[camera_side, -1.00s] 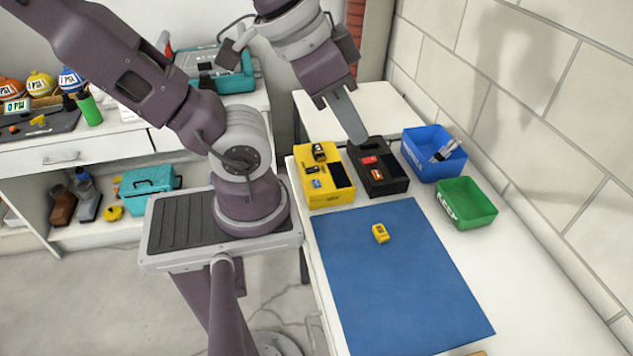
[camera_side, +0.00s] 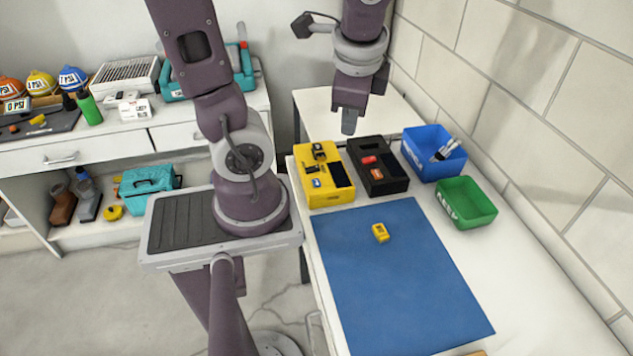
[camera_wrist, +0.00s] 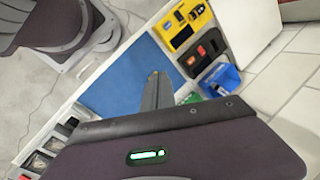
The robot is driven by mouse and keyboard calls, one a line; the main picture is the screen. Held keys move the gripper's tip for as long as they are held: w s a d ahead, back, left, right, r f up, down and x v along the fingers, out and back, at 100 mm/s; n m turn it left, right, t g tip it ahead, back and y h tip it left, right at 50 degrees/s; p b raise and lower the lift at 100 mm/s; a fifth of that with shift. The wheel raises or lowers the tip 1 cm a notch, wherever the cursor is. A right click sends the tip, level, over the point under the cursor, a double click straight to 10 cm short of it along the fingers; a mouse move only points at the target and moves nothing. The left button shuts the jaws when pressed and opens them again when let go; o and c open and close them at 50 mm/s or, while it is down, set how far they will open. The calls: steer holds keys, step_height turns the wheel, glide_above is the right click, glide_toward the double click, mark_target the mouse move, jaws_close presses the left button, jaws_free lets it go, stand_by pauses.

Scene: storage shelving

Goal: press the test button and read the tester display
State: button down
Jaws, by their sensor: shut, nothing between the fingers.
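A small yellow device (camera_side: 380,232) with a dark patch lies on the blue mat (camera_side: 400,290) in the side view. It may be the tester; its button and any reading are too small to make out. My gripper (camera_side: 349,124) is shut and empty. In the side view it points down, above and behind the yellow and black trays, apart from the yellow device. Its fingers (camera_wrist: 157,90) also show in the wrist view.
A yellow tray (camera_side: 325,197) and a black tray (camera_side: 385,188) hold small items behind the mat. A blue bin (camera_side: 437,172) with pen-like items and a green bin (camera_side: 467,212) stand right. A block wall (camera_side: 560,130) bounds the right. Most of the mat is clear.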

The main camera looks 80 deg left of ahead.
steer(key=a+f+m+g+y, duration=0.35)
steer(key=a+f+m, duration=0.4)
steer(key=a, duration=0.25)
steer(key=m+g, duration=0.3)
steer(key=m, duration=0.4)
glide_above(320, 184)
step_height(320, 184, down, 9)
steer(key=shift+f, duration=4.4)
steer(key=shift+f, duration=0.1)
steer(key=shift+f, duration=0.3)
steer(key=shift+f, duration=0.4)
steer(key=shift+r, duration=0.8)
